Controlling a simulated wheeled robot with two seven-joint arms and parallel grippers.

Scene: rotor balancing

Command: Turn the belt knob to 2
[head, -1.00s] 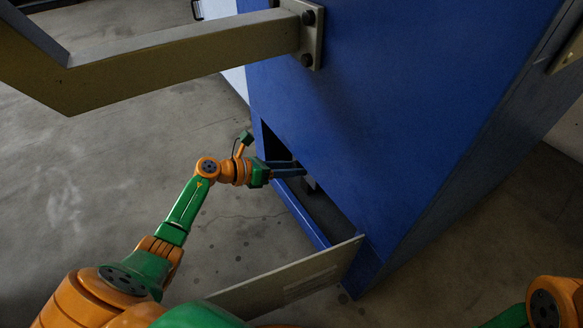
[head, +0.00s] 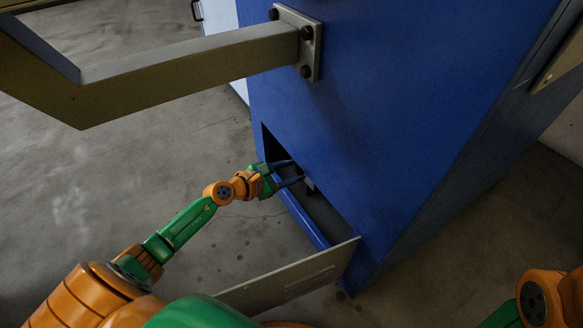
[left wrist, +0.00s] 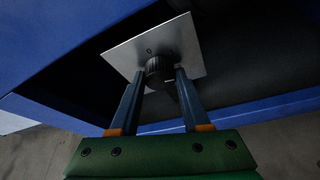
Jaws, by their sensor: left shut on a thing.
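The belt knob (left wrist: 160,72) is a dark ribbed knob on a pale metal plate (left wrist: 185,40) inside the opening of the blue cabinet. In the left wrist view my left gripper (left wrist: 162,76) has a finger on either side of the knob and is shut on it. A mark that looks like a 0 shows on the plate above the knob; the other marks are hidden or too dark to read. In the head view my left gripper (head: 294,172) reaches into the opening, and the knob cannot be made out clearly. The right gripper is not in view.
The blue cabinet (head: 400,90) has a low opening with a blue lower edge (head: 303,220). An open pale panel (head: 290,280) stands out at its front. A beige bracket arm (head: 200,60) juts from the cabinet above. Bare floor (head: 120,150) lies to the left.

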